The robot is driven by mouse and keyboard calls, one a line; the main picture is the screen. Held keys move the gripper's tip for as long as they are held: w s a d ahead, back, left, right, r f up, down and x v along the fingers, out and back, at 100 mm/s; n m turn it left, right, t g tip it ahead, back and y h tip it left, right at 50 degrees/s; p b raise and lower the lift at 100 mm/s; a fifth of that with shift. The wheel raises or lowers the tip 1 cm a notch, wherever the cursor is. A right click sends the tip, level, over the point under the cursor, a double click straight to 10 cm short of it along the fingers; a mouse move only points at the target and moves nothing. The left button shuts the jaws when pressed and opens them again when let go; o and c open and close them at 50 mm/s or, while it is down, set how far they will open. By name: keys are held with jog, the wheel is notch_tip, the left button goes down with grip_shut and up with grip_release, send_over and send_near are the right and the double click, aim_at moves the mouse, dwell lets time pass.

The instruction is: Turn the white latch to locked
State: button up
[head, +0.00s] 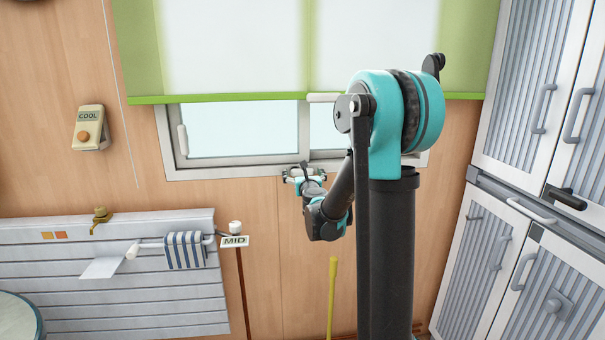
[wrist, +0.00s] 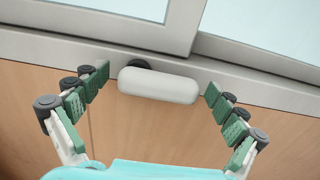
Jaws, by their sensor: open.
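The white latch (wrist: 158,86) is a rounded, pale bar lying across the lower window frame in the wrist view, nearly level with its right end slightly lower. A dark round pivot (wrist: 140,64) shows behind its upper left part. My gripper (wrist: 158,81) is open, with one green-padded finger on each side of the latch; a gap shows at both ends. I cannot tell the depth between the fingertips and the latch. In the head view my gripper (head: 305,174) is at the bottom of the window frame and mostly hides the latch there.
The window frame (head: 240,172) has a white handle (head: 182,140) at its left, under a green-edged blind (head: 235,97). A radiator (head: 140,295) with a striped towel (head: 185,250) is at lower left. White cabinets (head: 530,110) stand at right. A yellow pole (head: 332,295) stands below my gripper.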

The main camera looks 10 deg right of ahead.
jog(key=shift+w, duration=0.1)
jog(key=shift+c, duration=0.6)
jog(key=c, duration=1.8)
